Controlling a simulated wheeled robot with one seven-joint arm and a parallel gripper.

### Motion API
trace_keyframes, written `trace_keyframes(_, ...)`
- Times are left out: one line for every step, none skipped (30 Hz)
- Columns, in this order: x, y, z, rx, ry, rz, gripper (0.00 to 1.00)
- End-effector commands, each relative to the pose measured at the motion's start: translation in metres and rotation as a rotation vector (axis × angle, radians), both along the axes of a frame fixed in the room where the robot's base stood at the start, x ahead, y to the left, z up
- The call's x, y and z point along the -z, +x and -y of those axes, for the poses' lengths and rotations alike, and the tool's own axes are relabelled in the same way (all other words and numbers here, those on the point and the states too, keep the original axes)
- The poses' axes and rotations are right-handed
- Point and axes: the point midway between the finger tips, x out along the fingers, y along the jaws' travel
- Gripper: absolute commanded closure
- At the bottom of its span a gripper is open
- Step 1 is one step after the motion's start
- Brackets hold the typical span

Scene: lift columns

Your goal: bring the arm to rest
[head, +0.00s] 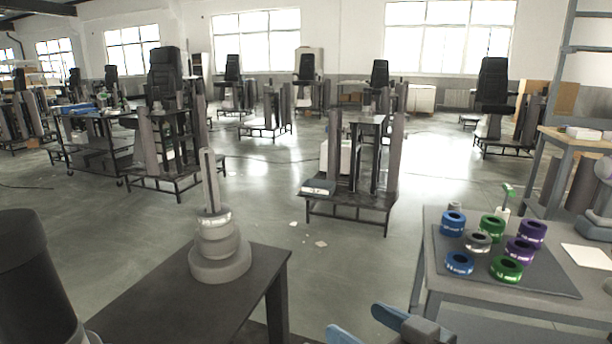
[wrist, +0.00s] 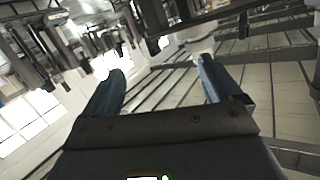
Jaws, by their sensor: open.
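My gripper (head: 368,325) shows at the bottom edge of the head view, with blue fingers apart and nothing between them. In the wrist view my gripper (wrist: 163,85) is open and empty, its two blue fingers spread wide. It is in the air, apart from both tables. The rest of my arm is mostly out of the head view.
A grey stepped column with a rod (head: 218,245) stands on a dark table (head: 150,300) at left. At right, a table (head: 430,250) bears a dark mat (head: 545,281) with several blue, green, purple and grey rings. Open floor (head: 320,270) lies between the tables.

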Motion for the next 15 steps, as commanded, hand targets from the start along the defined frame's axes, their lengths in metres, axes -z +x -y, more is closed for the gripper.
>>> trace_keyframes(0.017, -0.014, 0.007, 0.048, 0.004, -0.03, 0.08)
trace_keyframes(0.025, -0.022, 0.012, 0.079, 0.005, -0.041, 0.08)
trace_keyframes(0.035, -0.032, 0.019, 0.119, 0.006, -0.053, 0.08)
trace_keyframes(0.042, -0.039, 0.024, 0.148, 0.006, -0.063, 0.08)
trace_keyframes(0.049, -0.047, 0.029, 0.176, 0.006, -0.072, 0.08)
trace_keyframes(0.057, -0.059, 0.035, 0.214, 0.004, -0.081, 0.08)
trace_keyframes(0.063, -0.068, 0.04, 0.241, 0.003, -0.088, 0.08)
trace_keyframes(0.068, -0.077, 0.045, 0.268, 0.001, -0.095, 0.08)
trace_keyframes(0.074, -0.089, 0.052, 0.302, -0.004, -0.1, 0.08)
trace_keyframes(0.079, -0.098, 0.056, 0.328, -0.008, -0.105, 0.08)
trace_keyframes(0.082, -0.108, 0.061, 0.35, -0.012, -0.108, 0.08)
trace_keyframes(0.086, -0.121, 0.067, 0.382, -0.017, -0.112, 0.08)
trace_keyframes(0.089, -0.131, 0.072, 0.404, -0.024, -0.113, 0.08)
trace_keyframes(0.092, -0.142, 0.076, 0.426, -0.028, -0.116, 0.08)
trace_keyframes(0.094, -0.155, 0.082, 0.453, -0.037, -0.116, 0.08)
